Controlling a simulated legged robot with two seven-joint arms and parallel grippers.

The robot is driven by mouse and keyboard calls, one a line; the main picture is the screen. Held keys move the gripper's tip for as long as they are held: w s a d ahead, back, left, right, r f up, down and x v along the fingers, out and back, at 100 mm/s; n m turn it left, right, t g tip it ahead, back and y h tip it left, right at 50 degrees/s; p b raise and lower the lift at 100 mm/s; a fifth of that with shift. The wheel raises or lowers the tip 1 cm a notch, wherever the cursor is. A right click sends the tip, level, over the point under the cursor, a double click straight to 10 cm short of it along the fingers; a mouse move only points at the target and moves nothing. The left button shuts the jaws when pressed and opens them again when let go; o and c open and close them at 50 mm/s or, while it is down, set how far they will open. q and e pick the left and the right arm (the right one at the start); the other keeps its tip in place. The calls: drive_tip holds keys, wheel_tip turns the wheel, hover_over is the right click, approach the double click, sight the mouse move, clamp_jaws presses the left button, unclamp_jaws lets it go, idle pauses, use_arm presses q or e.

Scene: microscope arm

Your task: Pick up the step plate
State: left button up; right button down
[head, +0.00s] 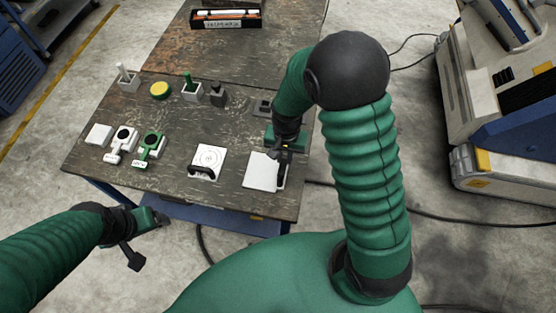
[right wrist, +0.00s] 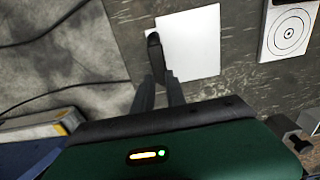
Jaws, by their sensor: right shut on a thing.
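The step plate, a plain white square plate (head: 262,172) with a dark grip along one edge, is at the table's front right corner. It also shows in the right wrist view (right wrist: 195,45). My right gripper (head: 284,160) is over its right edge and shut on the dark grip, which shows between the fingertips (right wrist: 158,62) in the wrist view. The plate lies flat on or very close to the table; I cannot tell if there is a gap. My left gripper (head: 150,240) is open and empty, off the table's front left.
A white plate with printed rings (head: 209,158) and a dark grip lies just left. Further left are a green-framed piece (head: 150,147), a white-framed piece (head: 122,141) and a white block (head: 99,134). A yellow-topped round pot (head: 160,90) and small holders stand behind.

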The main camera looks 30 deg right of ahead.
drive_tip(key=w, duration=0.3)
drive_tip(key=w+b, duration=0.1)
drive_tip(key=shift+w+a, duration=0.3)
drive_tip(key=w+a+r+b, duration=0.1)
drive_tip(key=w+a, duration=0.3)
drive_tip(key=w, duration=0.6)
drive_tip(key=shift+a+r, duration=0.25)
drive_tip(key=shift+a, duration=0.1)
drive_tip(key=c, duration=1.9)
unclamp_jaws()
drive_tip(key=shift+s+a+r, duration=0.1)
drive_tip(key=shift+a, duration=0.25)
drive_tip(key=shift+c, duration=0.2)
drive_tip(key=o, duration=0.5)
drive_tip(key=shift+a, duration=0.2)
drive_tip(key=o, duration=1)
drive_tip(key=shift+d, duration=0.4)
use_arm(q)
drive_tip(key=d+f, duration=0.1)
drive_tip(key=f, duration=0.1)
drive_tip(key=shift+w+d+f, duration=0.3)
drive_tip(key=shift+w+d, duration=0.05)
drive_tip(key=shift+d, duration=0.05)
use_arm(e)
drive_tip(key=shift+a, duration=0.1)
